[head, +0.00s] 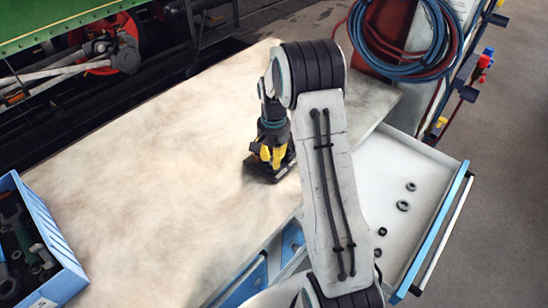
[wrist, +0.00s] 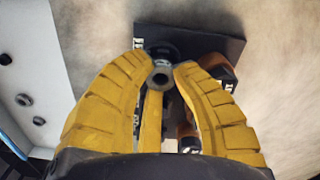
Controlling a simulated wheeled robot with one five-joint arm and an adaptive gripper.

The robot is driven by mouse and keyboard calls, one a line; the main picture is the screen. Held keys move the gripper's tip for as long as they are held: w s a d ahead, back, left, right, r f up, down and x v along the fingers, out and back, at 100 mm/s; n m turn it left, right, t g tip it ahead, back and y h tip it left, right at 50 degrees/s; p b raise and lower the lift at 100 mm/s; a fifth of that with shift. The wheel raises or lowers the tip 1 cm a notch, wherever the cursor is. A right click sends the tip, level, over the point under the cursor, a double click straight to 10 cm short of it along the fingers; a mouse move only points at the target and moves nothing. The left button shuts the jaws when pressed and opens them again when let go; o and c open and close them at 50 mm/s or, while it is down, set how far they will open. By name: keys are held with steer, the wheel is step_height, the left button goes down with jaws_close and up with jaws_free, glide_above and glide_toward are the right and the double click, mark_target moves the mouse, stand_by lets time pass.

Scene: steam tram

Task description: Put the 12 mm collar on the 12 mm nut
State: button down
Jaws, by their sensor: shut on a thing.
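My gripper (head: 271,156) has yellow fingers and is over a small black board (head: 264,177) on the worktop. In the wrist view my gripper (wrist: 160,76) is shut on a small dark grey ring, which looks like the collar (wrist: 160,80). The ring sits between the fingertips above the board (wrist: 222,45). A dark round part shows just beyond the ring, and orange-brown parts and white labels show partly behind the fingers. I cannot tell which of these is the 12 mm nut, or whether the ring touches anything below it.
An open white drawer (head: 370,165) at the right holds several loose dark rings or nuts (head: 403,206). A blue box of tools (head: 55,245) stands at the left. The pale worktop (head: 150,170) between box and board is clear. Coiled hoses (head: 400,65) hang behind the drawer.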

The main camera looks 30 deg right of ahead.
steer(key=c, duration=0.8)
jaws_free()
steer(key=shift+o, duration=0.2)
steer(key=shift+r, duration=0.1)
step_height(320, 180, up, 7)
steer(key=p, duration=0.5)
stand_by(0.8)
